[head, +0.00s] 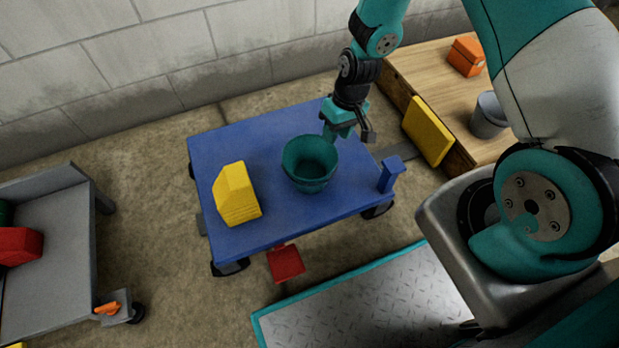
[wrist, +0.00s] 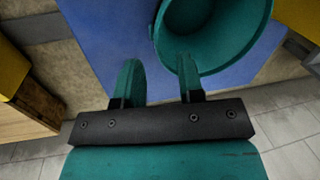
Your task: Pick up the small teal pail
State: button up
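The teal pail (head: 309,170) stands upright and open-topped on the blue cart (head: 265,135), right of the cart's middle. My gripper (head: 348,136) is just above and behind the pail's far right rim in the head view. In the wrist view my gripper (wrist: 158,64) has its two teal fingers apart with a clear, empty gap. The pail (wrist: 212,30) is at the upper right there, cut off by the frame edge. The right fingertip overlaps its rim; I cannot tell whether it touches.
A yellow block (head: 236,194) sits on the cart left of the pail. A blue post (head: 390,174) rises at its right corner. A wooden bench (head: 425,70) with an orange box (head: 466,55) and grey pail (head: 489,116) stands right. A grey cart (head: 60,265) is left.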

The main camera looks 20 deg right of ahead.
aim_at(331, 149)
jog(key=f+b, duration=0.2)
jog(key=f, duration=0.1)
jog(key=a+f+b, duration=0.1)
jog(key=f+b, duration=0.1)
jog(key=f, duration=0.1)
jog(key=shift+a+f, duration=0.15)
jog(key=shift+f, duration=0.2)
jog(key=shift+r, duration=0.1)
grip_shut()
